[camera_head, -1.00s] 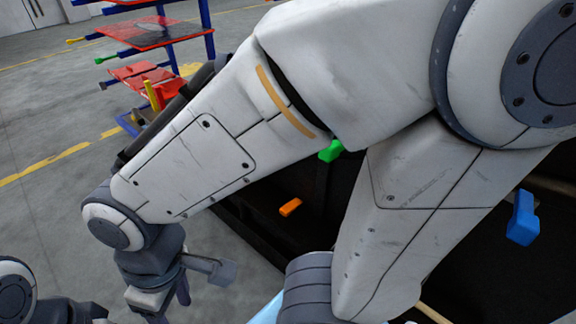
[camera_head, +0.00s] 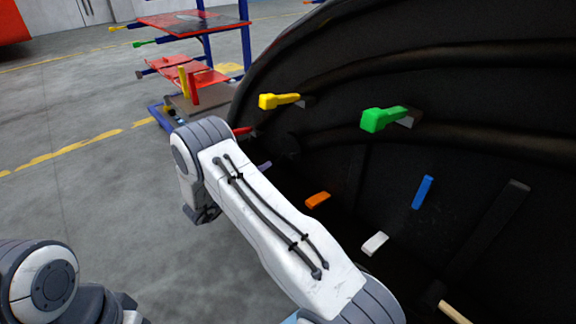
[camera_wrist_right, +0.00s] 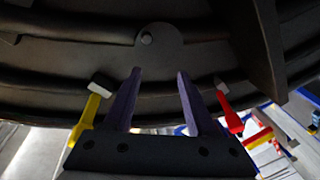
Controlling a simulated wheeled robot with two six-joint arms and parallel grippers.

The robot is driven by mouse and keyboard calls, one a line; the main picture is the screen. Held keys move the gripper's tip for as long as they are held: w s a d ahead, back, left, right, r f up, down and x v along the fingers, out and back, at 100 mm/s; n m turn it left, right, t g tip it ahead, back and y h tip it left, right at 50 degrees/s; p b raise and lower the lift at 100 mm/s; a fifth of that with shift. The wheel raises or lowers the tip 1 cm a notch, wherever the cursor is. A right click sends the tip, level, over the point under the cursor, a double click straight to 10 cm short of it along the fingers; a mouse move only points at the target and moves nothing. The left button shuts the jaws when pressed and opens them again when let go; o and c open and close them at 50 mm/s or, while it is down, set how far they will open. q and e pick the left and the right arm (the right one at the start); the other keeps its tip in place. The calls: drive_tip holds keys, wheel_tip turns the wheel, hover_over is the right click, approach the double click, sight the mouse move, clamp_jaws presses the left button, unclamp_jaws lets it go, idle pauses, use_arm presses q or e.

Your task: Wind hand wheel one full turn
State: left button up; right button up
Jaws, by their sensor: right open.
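I cannot make out a hand wheel in either view. My right gripper (camera_wrist_right: 160,74) is open in the right wrist view, its two dark purple fingers apart with nothing between them. Beyond the fingertips is the dark ribbed underside of the nosecone (camera_wrist_right: 70,60), with a rounded tab and bolt (camera_wrist_right: 147,38). A yellow handle (camera_wrist_right: 86,115) lies left of the fingers and a red handle (camera_wrist_right: 229,116) right of them. In the head view my right arm reaches up-left across the nosecone (camera_head: 400,60) and hides part of it. Only links of my left arm show at lower left.
A green handle (camera_head: 383,119), orange block (camera_head: 318,200), blue bar (camera_head: 423,192) and white block (camera_head: 375,243) sit on or in the dark nosecone. A blue-framed rack (camera_head: 245,40) with red panels stands behind. Open grey floor lies to the left.

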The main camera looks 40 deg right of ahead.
sight(291, 157)
drive_tip(key=shift+g+h, duration=0.6)
drive_tip(key=shift+g, duration=0.2)
drive_tip(key=d, duration=1.1)
drive_tip(key=shift+s+d+f, duration=0.15)
drive_tip(key=shift+d+f, duration=0.2)
drive_tip(key=shift+f, duration=0.05)
clamp_jaws()
